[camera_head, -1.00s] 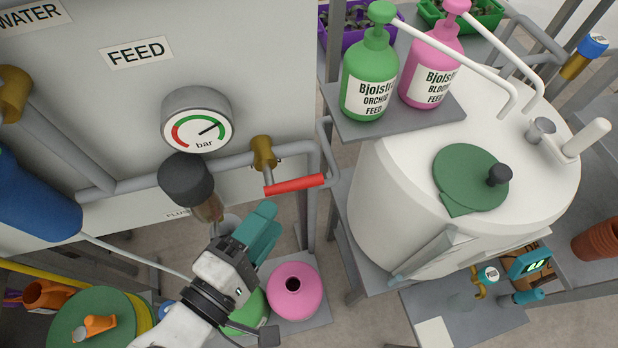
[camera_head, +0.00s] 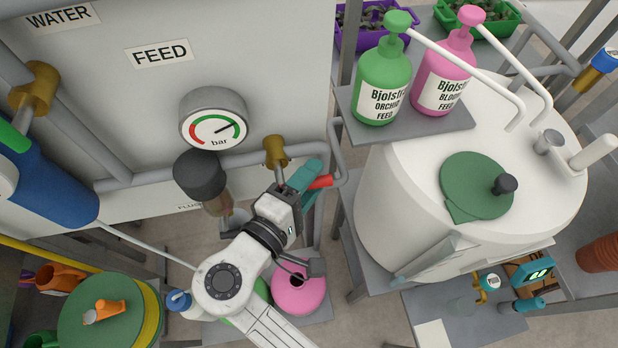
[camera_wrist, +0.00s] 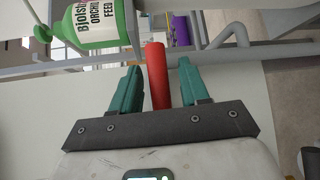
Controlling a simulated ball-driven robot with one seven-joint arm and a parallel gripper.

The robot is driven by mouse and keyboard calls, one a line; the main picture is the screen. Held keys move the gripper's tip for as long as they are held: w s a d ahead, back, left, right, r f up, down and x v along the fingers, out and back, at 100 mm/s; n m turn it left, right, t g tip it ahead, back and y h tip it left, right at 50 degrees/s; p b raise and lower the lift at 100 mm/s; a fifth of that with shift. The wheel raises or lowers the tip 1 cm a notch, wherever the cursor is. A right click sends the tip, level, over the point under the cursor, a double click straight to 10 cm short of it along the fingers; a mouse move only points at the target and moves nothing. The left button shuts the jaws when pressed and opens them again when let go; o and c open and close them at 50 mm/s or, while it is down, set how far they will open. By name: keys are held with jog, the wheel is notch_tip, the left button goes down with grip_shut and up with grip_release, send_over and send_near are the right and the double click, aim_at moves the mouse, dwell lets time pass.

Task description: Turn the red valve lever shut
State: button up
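The red valve lever (camera_head: 322,181) sits on the feed pipe below the gauge, at the brass valve (camera_head: 275,152). In the head view my gripper (camera_head: 309,179) is at the lever and its teal fingers hide part of it. In the wrist view the red lever (camera_wrist: 157,76) stands between the two teal fingers of my gripper (camera_wrist: 157,86). A gap shows on each side of the lever, so the fingers are open around it and not closed on it.
A pressure gauge (camera_head: 213,130) and a dark-capped filter (camera_head: 200,178) are left of the lever. A pipe loop (camera_head: 338,160) runs just to its right. The shelf with the green bottle (camera_head: 383,82) and the white tank (camera_head: 400,210) stand further right.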

grip_shut()
dwell(0.3)
